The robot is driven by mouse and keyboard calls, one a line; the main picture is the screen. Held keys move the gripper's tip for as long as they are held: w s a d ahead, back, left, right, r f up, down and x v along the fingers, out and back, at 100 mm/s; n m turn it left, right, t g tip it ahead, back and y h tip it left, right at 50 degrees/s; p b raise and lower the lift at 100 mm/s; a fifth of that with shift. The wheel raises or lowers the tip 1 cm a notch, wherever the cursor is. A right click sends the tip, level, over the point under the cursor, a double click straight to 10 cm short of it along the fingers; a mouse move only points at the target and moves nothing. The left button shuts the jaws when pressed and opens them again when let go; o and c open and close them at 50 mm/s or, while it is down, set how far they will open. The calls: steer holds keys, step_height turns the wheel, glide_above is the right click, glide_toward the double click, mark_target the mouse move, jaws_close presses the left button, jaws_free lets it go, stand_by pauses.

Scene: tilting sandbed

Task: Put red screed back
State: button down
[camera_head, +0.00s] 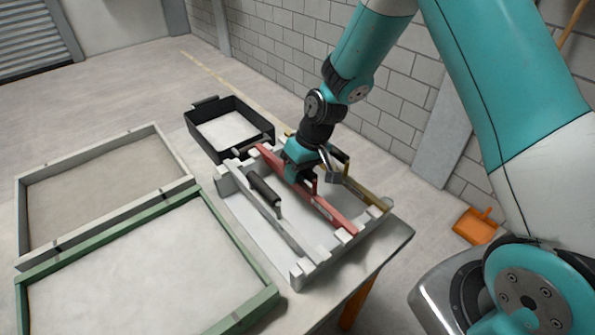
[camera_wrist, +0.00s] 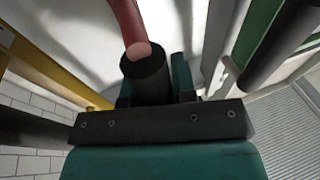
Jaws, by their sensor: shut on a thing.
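The red screed (camera_head: 330,211) is a long red bar lying across the pale notched rack (camera_head: 297,270), between the other two screeds. Its ends are at the rack's notched end walls; I cannot tell whether it is fully seated. My gripper (camera_head: 306,178) is over the middle of it, shut on its handle. In the wrist view, the black grip (camera_wrist: 148,72) of that handle and its red upright (camera_wrist: 127,20) show at the jaws. The fingertips are partly hidden behind my wrist.
A grey screed (camera_head: 290,238) with a black handle lies left of the red one, and a yellow screed (camera_head: 368,196) lies right. A black tray (camera_head: 266,138) stands behind. Green-framed (camera_head: 112,228) and grey-framed (camera_head: 20,215) sandbeds are at left. A brick wall is close behind.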

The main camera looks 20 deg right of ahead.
steer(key=c, duration=0.8)
jaws_free()
steer(key=shift+f, duration=0.1)
steer(key=shift+c, duration=0.2)
steer(key=b+v, duration=0.2)
steer(key=v, duration=1.6)
steer(key=s+a+r+n, duration=0.1)
steer(key=s+a, duration=0.3)
steer(key=s, duration=0.7)
steer(key=s+a+r+n, duration=0.2)
steer(key=s+a+r, duration=0.2)
steer(key=s, duration=0.7)
steer(key=shift+a+g+y, duration=0.3)
steer(key=shift+a, duration=0.45)
